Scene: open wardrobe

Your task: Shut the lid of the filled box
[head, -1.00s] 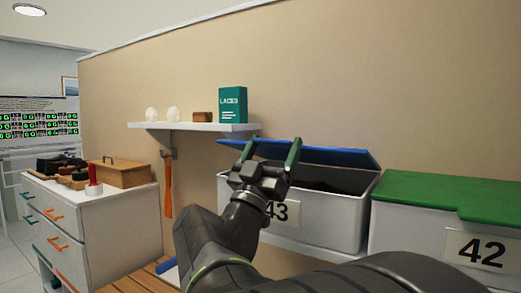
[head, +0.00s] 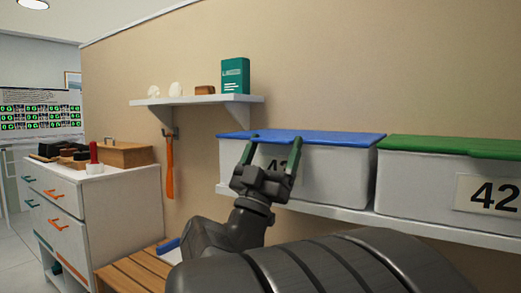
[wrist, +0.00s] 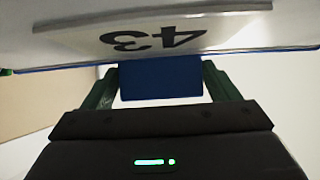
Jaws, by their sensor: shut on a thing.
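The white box labelled 43 (head: 340,175) stands on a white wall shelf. Its blue lid (head: 325,138) lies level over the top, with no gap that I can make out, and hides the inside. My gripper (head: 276,147) is in front of the box at the lid's front edge, partly covering the label. In the wrist view the green fingers of my gripper (wrist: 160,76) are shut on a blue tab (wrist: 160,84) of the lid. The number label (wrist: 155,35) appears upside down there.
A second white box labelled 42 with a green lid (head: 460,147) stands close on the right. A small shelf (head: 195,100) with a teal carton (head: 235,75) is up left. A white drawer cabinet (head: 120,215) and a wooden slatted bench (head: 130,275) are at lower left.

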